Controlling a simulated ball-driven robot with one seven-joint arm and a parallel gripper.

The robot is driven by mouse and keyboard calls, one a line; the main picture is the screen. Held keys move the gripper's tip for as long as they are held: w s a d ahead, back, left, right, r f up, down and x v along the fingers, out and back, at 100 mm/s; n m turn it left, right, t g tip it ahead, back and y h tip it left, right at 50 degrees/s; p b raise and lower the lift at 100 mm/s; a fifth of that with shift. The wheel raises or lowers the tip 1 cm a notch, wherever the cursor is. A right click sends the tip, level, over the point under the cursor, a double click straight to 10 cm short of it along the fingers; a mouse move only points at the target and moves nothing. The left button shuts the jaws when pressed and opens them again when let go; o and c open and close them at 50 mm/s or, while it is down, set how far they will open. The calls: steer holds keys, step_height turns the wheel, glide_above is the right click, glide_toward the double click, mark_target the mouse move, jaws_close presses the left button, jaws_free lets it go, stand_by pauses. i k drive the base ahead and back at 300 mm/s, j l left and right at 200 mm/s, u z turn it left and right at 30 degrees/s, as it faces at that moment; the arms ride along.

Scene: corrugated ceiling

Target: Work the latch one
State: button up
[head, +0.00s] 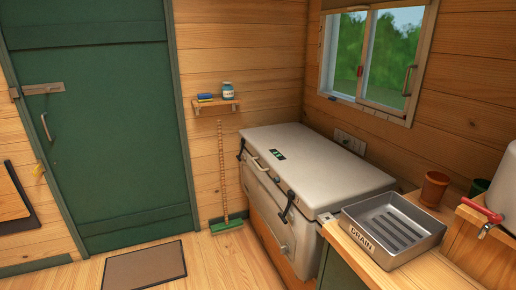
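Several latch-like fittings show in the head view, and I cannot tell which one is latch one. My gripper is not in view.
A wooden counter (420,268) at the lower right holds a grey drain tray (392,230), a brown cup (434,188) and a container with a red tap (482,211). A brown mat (145,267) lies on the otherwise clear floor.

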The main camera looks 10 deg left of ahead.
mark_target(243, 142)
steer(key=i+j, duration=0.1)
steer(key=j, duration=0.6)
steer(key=i+j, duration=0.1)
steer(key=j, duration=0.65)
steer(key=i+j, duration=0.1)
steer(key=j, duration=0.6)
steer(key=i+j, duration=0.95)
steer(key=j, duration=0.25)
steer(key=i+j+z, duration=0.1)
steer(key=i+j, duration=0.4)
steer(key=j, duration=0.15)
steer(key=i+j, duration=0.25)
steer(key=i, duration=0.15)
steer(key=i+j, duration=0.2)
steer(key=i, duration=0.25)
steer(key=i+j, duration=0.25)
steer(key=i, duration=0.15)
